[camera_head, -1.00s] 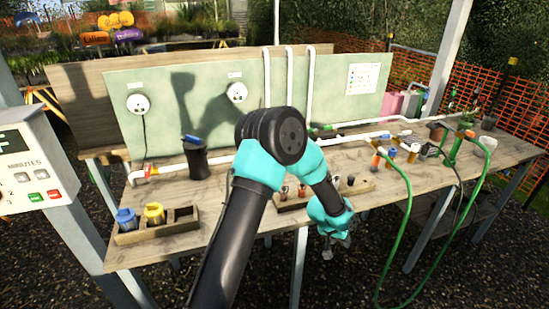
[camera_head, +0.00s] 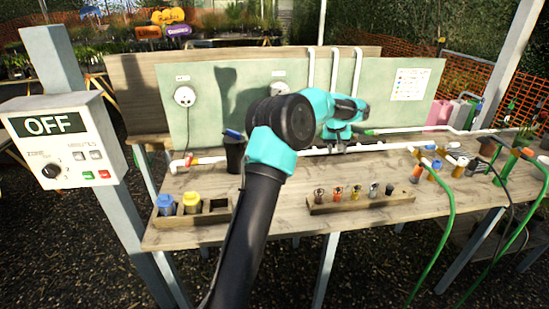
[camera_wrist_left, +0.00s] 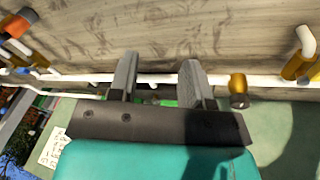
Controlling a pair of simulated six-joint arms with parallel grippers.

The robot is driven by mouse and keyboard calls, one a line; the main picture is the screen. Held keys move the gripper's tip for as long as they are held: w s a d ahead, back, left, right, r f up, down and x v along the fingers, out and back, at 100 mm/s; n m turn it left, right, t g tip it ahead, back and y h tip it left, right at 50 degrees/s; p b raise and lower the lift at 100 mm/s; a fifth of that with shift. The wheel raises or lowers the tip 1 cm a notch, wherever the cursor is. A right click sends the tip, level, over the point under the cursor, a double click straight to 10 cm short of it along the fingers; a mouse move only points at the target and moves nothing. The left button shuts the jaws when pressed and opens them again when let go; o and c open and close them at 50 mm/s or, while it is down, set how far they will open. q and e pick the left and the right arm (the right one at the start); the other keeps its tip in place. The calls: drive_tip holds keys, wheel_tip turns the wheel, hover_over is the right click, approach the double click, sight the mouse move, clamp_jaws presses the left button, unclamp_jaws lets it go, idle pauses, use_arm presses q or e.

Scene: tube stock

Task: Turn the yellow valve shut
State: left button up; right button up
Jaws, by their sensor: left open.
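My left gripper (camera_head: 340,143) reaches over the white pipe (camera_head: 385,147) at the back of the bench. In the left wrist view the left gripper (camera_wrist_left: 160,72) is open, with its two fingers apart across the pipe. A green piece (camera_wrist_left: 167,102) shows between the fingers. An amber-yellow fitting with a dark cap (camera_wrist_left: 238,88) sits beside the right finger, apart from it. I cannot tell whether this is the yellow valve. A small yellow and red fitting (camera_head: 190,161) shows on the pipe's left end in the head view. My right gripper is not in view.
A wooden rack (camera_head: 362,204) with several small fittings lies in front. A wooden tray (camera_head: 178,233) at left holds a blue and a yellow piece. A dark cup (camera_head: 235,154) stands by the pipe. A control box (camera_head: 65,143) reads OFF. Green hoses (camera_head: 447,215) hang at right.

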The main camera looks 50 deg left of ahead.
use_arm(q)
drive_tip(key=s+a+r+n+g, duration=0.1)
drive_tip(key=s+a+r, duration=0.3)
drive_tip(key=a, duration=0.6)
drive_tip(key=s+a+r+n+g, duration=0.1)
drive_tip(key=s+a+r+n, duration=0.2)
drive_tip(key=s+a, duration=0.6)
wheel_tip(320, 180, up, 3)
drive_tip(key=shift+a+f+n+g+y, duration=0.2)
drive_tip(key=shift+a+n+g+y, duration=0.15)
drive_tip(key=shift+a, duration=0.25)
drive_tip(key=shift+s+f, duration=0.1)
wheel_tip(320, 180, down, 17)
drive_tip(key=shift+f, duration=0.15)
clamp_jaws()
